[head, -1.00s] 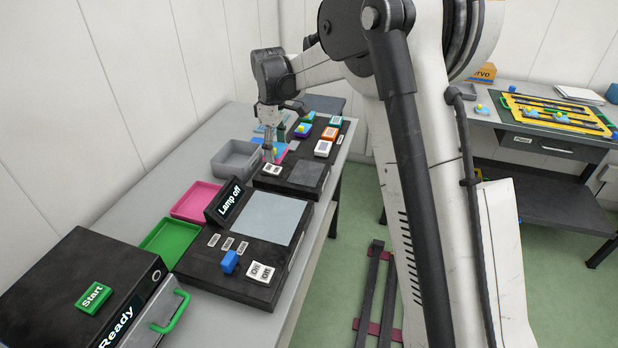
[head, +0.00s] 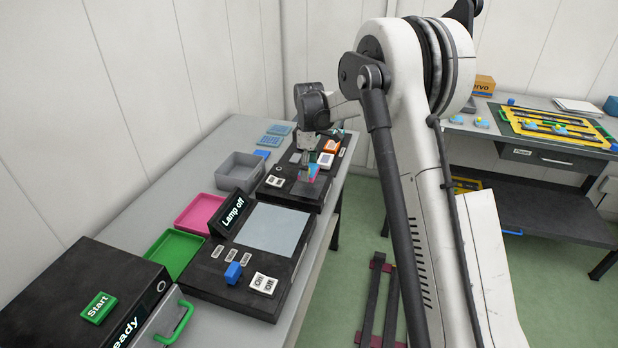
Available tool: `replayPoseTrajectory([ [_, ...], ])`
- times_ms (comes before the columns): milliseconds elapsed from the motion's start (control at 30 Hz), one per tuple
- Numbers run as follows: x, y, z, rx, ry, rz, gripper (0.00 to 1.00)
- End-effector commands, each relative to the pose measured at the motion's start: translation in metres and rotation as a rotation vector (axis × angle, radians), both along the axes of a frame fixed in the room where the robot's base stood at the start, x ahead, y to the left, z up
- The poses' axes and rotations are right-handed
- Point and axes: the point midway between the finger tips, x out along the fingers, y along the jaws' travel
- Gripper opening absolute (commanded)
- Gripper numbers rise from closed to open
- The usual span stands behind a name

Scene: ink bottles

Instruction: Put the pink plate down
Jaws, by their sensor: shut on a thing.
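My gripper (head: 306,175) is shut on the pink plate (head: 316,171), a small piece that shows just to the right of the fingers. A bit of blue shows beside the pink; I cannot tell what it belongs to. The gripper is over the right part of the far black device (head: 275,185), around its grey pad. The fingers hide part of the plate and the pad, and I cannot tell whether the plate touches the device.
A grey bin (head: 240,172), a pink tray (head: 199,213) and a green tray (head: 172,253) line the table's left side. Blue plates (head: 273,140) lie at the back. The near black device (head: 203,282) has a "Lamp off" sign (head: 233,212) and a wide grey pad (head: 271,228).

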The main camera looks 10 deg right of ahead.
Motion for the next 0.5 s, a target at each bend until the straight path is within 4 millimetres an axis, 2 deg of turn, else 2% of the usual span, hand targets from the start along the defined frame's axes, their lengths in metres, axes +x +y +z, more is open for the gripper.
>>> replayPoseTrajectory([
  [133, 0.000, -0.001, -0.010, 0.000, 0.000, 0.000, 0.34],
  [333, 0.000, 0.000, -0.037, 0.000, 0.000, 0.000, 0.34],
  [500, 0.000, 0.000, -0.040, 0.000, 0.000, 0.001, 0.34],
])
